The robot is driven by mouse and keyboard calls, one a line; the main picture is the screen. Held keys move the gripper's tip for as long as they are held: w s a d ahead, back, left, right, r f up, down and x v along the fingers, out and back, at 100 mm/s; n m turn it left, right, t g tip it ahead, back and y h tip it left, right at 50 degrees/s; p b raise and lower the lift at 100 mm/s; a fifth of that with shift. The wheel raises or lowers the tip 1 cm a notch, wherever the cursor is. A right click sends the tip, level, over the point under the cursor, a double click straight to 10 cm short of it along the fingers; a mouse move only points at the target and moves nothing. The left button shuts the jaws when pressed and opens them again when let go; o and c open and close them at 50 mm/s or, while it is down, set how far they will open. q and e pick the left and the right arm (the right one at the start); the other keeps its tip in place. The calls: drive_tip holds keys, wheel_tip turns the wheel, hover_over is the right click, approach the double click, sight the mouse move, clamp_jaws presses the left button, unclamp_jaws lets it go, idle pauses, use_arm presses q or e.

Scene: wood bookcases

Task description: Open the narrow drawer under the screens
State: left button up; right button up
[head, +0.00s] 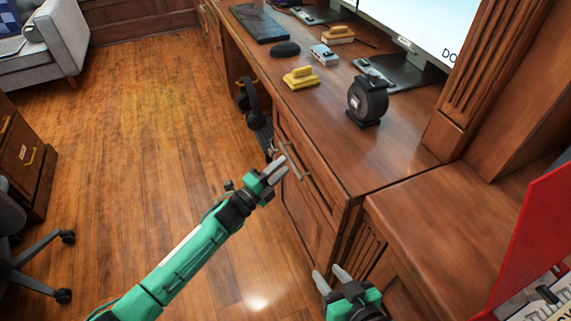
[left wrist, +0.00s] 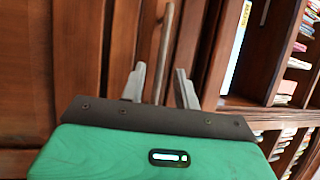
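The wooden desk (head: 380,150) bears a screen (head: 425,25) at the upper right. Below its top edge, a narrow wood front (head: 308,195) has a metal bar handle (head: 296,163). This handle also shows in the left wrist view (left wrist: 163,50), upright in the picture. My left gripper (head: 275,168) is open at the handle. In the left wrist view its fingers (left wrist: 160,85) are apart, with the bar in line with the gap between them. Contact cannot be told. My right gripper (head: 332,279) is open and empty, low by the desk's front. The front looks closed.
Headphones (head: 250,103) hang at the desk's edge. A black round device (head: 368,100), yellow blocks (head: 301,77) and a mouse (head: 285,48) stand on top. A red panel (head: 535,230) is at the right.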

use_arm(q)
drive_tip(key=shift+x, duration=1.35)
use_arm(e)
drive_tip(key=shift+a+r, duration=0.1)
drive_tip(key=shift+a, duration=0.15)
use_arm(q)
clamp_jaws()
drive_tip(key=shift+a, duration=0.1)
